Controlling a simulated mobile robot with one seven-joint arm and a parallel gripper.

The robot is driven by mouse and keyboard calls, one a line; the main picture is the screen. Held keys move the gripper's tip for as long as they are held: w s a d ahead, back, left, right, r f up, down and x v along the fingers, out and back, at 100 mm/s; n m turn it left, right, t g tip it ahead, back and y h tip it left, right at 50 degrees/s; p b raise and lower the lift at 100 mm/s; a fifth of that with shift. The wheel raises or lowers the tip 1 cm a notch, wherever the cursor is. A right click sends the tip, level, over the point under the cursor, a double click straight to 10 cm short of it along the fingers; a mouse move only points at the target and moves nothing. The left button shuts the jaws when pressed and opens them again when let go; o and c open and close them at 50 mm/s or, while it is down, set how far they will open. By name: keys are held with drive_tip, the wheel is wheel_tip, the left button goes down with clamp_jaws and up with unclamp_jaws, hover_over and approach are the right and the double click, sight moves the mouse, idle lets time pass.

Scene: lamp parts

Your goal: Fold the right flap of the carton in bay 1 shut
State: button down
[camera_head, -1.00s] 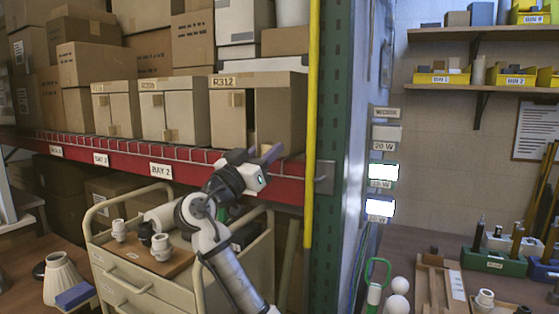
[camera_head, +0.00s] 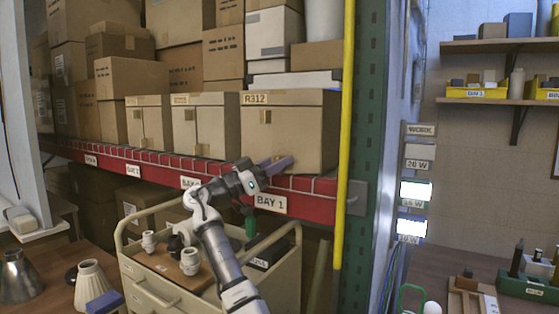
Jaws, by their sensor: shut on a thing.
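The carton in bay 1 (camera_head: 303,112), marked R312, stands on the red shelf beam above the BAY 1 sign. It is brown cardboard with a piece of tape on its front. Its right flap (camera_head: 300,140) lies across the front, with no dark gap showing. My gripper (camera_head: 277,164) is at the lower front of the carton, its purple fingers against the flap. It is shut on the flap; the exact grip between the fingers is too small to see.
Two more cartons (camera_head: 205,125) stand to the left on the shelf. A yellow post (camera_head: 345,120) and green upright (camera_head: 370,150) stand close on the right. Below my arm is a beige cart (camera_head: 150,285) with white fittings (camera_head: 190,262) on top.

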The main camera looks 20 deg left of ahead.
drive_tip(key=shift+w+a+p, duration=0.25)
drive_tip(key=shift+w+p, duration=0.05)
drive_tip(key=shift+w, duration=0.15)
drive_tip(key=shift+w+a+p, duration=0.2)
drive_tip(key=shift+w+p, duration=0.05)
drive_tip(key=shift+w, duration=0.3)
drive_tip(key=c, duration=1.1)
unclamp_jaws()
drive_tip(key=b+v, duration=0.4)
drive_tip(key=v, duration=0.9)
drive_tip(key=shift+s+a+f, duration=0.2)
drive_tip(key=shift+a, duration=0.1)
